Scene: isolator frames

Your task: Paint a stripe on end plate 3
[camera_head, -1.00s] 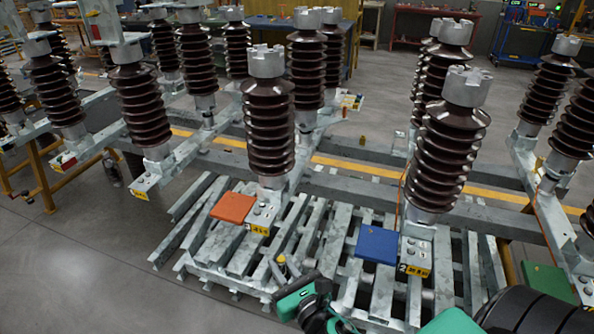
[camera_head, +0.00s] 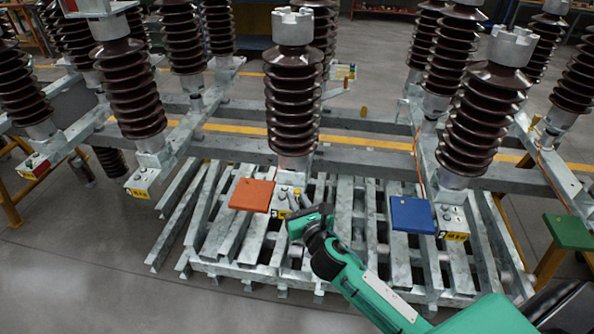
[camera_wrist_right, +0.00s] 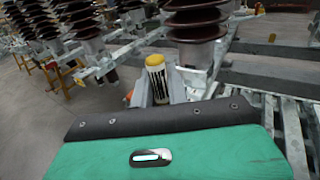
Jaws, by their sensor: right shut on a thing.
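My right gripper (camera_head: 295,203) is shut on a paint marker (camera_wrist_right: 157,82), a white and black cylinder with a yellow top, between its two grey fingers in the wrist view. In the head view the gripper is in front of the steel end plate (camera_head: 283,194) beside the orange board (camera_head: 251,194), covering part of its yellow label. Another end plate (camera_head: 453,218) with a yellow label stands beside the blue board (camera_head: 412,214). My left gripper is not in view.
Brown ribbed insulators (camera_head: 293,110) stand on the steel beams behind the end plates. Slatted steel bars (camera_head: 238,240) lie below. A green board (camera_head: 567,232) is at the right. Bare grey floor (camera_head: 80,260) is at the front left.

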